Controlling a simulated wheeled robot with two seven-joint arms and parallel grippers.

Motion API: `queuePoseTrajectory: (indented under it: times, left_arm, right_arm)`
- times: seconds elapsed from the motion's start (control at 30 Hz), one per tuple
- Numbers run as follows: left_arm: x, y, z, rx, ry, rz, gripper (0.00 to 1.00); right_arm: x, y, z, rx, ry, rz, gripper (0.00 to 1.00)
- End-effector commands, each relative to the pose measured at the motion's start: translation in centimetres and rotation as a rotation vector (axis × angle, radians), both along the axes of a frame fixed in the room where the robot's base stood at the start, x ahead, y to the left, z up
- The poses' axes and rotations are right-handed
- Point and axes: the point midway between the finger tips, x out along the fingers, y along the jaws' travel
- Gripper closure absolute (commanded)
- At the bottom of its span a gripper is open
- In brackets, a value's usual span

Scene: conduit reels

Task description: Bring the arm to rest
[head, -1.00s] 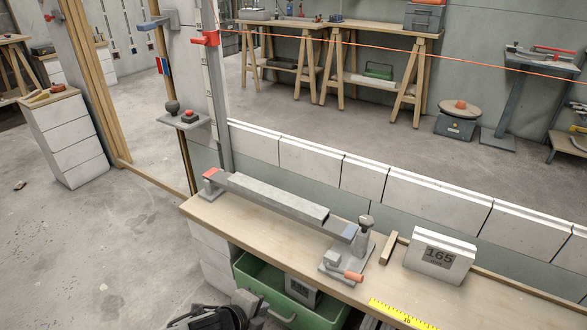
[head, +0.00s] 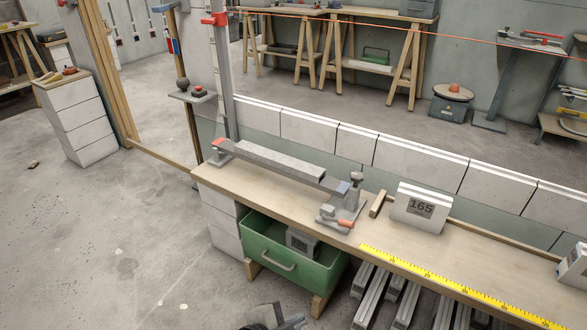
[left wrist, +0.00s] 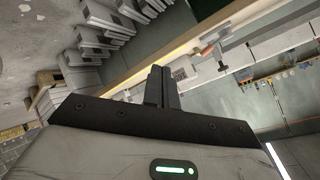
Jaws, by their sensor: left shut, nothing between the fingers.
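My left gripper (head: 277,318) shows only in part at the bottom edge of the head view, low in front of the bench. In the left wrist view its two dark fingers (left wrist: 161,88) are together with nothing between them. The wooden bench top (head: 455,260) lies beyond it, and the gripper is apart from it. A grey bar (head: 275,160) lies along the bench, between a red-tipped end stop (head: 218,148) and a clamp with an orange handle (head: 343,222). My right gripper is in neither view.
A green bin (head: 262,250) holding a grey block stands under the bench. Several grey bars (head: 372,300) lie beneath the bench to its right.

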Motion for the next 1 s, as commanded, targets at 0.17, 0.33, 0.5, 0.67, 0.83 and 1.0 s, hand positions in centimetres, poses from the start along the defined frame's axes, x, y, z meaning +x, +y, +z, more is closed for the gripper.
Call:
queuePoseTrajectory:
  times: [0.17, 0.33, 0.5, 0.67, 0.83, 1.0]
  left_arm:
    - [-2.8, 0.5, 3.0, -0.277, 0.168, 0.241, 1.00]
    - [-4.5, 3.7, 4.9, -0.472, 0.289, 0.477, 1.00]
    - [-6.0, 7.5, 5.9, -0.596, 0.365, 0.671, 1.00]
    - [-7.8, 11.2, 6.5, -0.678, 0.412, 0.837, 1.00]
    - [-7.5, 11.2, 5.3, -0.734, 0.389, 0.827, 1.00]
    - [-7.0, 10.2, 4.8, -0.785, 0.357, 0.775, 1.00]
  right_arm:
    - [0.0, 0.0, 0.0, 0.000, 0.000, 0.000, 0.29]
    - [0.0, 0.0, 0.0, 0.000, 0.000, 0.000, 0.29]
    - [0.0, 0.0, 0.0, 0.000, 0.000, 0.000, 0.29]
    - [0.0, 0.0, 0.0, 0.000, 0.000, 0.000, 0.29]
    - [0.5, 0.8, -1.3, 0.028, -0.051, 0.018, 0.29]
    - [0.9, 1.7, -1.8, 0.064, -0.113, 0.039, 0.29]
